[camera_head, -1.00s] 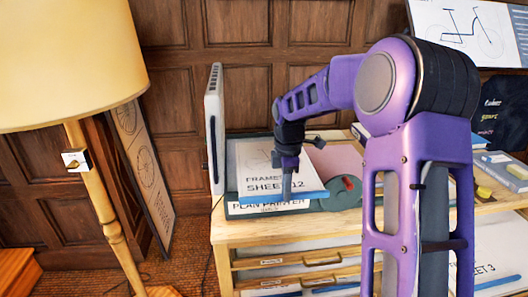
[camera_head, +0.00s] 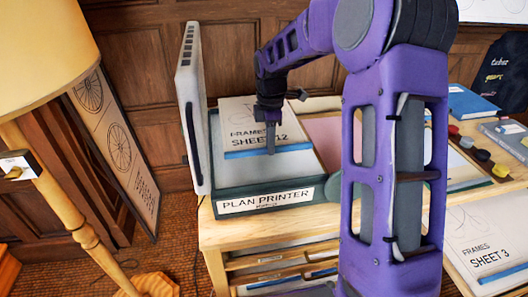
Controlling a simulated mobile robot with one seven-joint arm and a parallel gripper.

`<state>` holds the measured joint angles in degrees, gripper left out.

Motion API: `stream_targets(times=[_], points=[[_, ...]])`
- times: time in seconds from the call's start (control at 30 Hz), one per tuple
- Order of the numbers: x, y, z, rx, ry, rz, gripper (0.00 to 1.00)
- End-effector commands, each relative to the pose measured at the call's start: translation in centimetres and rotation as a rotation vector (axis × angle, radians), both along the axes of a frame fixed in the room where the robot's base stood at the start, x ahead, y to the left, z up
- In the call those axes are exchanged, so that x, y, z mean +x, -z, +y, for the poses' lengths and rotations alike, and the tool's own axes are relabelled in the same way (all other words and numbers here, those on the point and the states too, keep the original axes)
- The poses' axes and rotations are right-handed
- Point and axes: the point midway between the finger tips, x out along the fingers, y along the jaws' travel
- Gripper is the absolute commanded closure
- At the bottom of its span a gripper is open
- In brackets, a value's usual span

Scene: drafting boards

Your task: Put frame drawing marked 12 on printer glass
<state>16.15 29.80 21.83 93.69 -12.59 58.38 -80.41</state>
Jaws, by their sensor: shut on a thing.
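The frame drawing marked 12 (camera_head: 240,108) is a white sheet reading "FRAMES SHEET 12" with a blue strip (camera_head: 240,155) along its near edge. It lies flat over the top of the plan printer (camera_head: 227,190), a dark green box with a white "PLAN PRINTER" label. The printer's grey lid (camera_head: 191,120) stands open and upright at its left. My gripper (camera_head: 270,146) points down at the blue strip and is shut on the drawing there. The sheet hides most of the glass. I cannot tell whether it touches the glass.
A pink sheet (camera_head: 322,130) lies right of the printer, partly behind my arm. Blue and grey books (camera_head: 474,101) and a brown tray with colored pieces (camera_head: 482,158) are farther right. A floor lamp (camera_head: 45,48) stands at left.

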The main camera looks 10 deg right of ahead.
Motion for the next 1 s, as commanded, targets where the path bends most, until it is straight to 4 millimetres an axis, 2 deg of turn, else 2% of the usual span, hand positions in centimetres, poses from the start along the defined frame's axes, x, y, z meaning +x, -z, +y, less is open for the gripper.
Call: stream_targets(times=[0.1,0.33,0.53,0.9,0.93,1.0], points=[[-0.1,2.4,0.1,0.001,-0.001,0.005,1.0],[0.0,4.8,0.0,0.001,-0.001,0.002,1.0],[-0.1,8.1,0.0,0.001,0.0,0.003,1.0],[0.0,8.7,0.0,0.001,0.0,0.001,1.0],[-0.1,8.7,0.0,0.001,0.0,0.002,0.8],[0.0,8.6,0.0,0.001,0.0,0.002,0.68]])
